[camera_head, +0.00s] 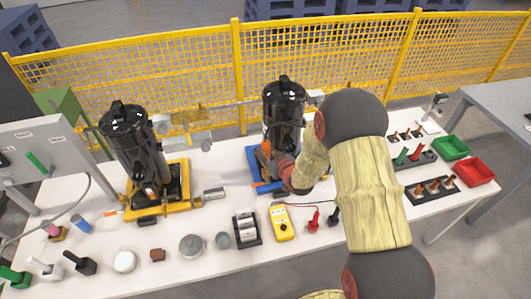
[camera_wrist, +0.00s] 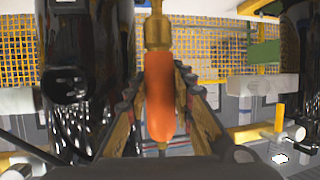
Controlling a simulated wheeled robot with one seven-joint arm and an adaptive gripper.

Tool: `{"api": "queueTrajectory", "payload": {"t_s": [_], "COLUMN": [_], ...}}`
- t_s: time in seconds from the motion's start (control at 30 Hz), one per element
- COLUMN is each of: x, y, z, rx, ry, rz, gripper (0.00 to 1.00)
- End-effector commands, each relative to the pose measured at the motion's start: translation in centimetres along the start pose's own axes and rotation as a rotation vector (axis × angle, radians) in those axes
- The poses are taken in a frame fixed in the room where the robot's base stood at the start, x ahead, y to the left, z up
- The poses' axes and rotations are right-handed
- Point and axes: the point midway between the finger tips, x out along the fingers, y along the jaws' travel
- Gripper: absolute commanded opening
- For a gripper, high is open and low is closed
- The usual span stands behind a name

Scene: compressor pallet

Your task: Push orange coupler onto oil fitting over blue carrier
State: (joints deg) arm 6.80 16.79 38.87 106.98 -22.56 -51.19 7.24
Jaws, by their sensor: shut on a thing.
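The orange coupler (camera_wrist: 160,95) stands upright between the fingers of my gripper (camera_wrist: 160,110) in the wrist view. My gripper is shut on it. A brass piece (camera_wrist: 157,30) lines up with its top end and appears to touch it; I cannot tell whether this is the oil fitting or how far they are joined. In the head view, my gripper (camera_head: 268,160) is at the front of the right black compressor (camera_head: 284,105), over the blue carrier (camera_head: 252,157). My arm hides much of the carrier's right side there.
A second black compressor (camera_head: 137,145) stands on a yellow carrier (camera_head: 178,203) at left. A yellow meter (camera_head: 282,223), a dark rack (camera_head: 246,243) and several small parts lie along the white table's front. Red (camera_head: 473,172) and green (camera_head: 451,147) bins stand at right. A yellow fence runs behind.

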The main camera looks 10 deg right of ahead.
Motion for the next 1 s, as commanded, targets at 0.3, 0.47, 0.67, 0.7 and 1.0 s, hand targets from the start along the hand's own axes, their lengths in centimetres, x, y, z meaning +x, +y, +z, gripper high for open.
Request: {"api": "queueTrajectory", "payload": {"t_s": [0.3, 0.47, 0.67, 0.7, 1.0], "x": [0.3, 0.5, 0.6, 0.7, 0.9], "y": [0.0, 0.0, 0.0, 0.0, 0.0], "z": [0.7, 1.0, 1.4, 1.5, 2.1], "rx": [0.000, 0.000, 0.000, 0.000, 0.000], "ry": [0.002, 0.002, 0.002, 0.002, 0.002], "rz": [0.000, 0.000, 0.000, 0.000, 0.000], "gripper": [0.00, 0.00, 0.00, 0.00, 0.00]}}
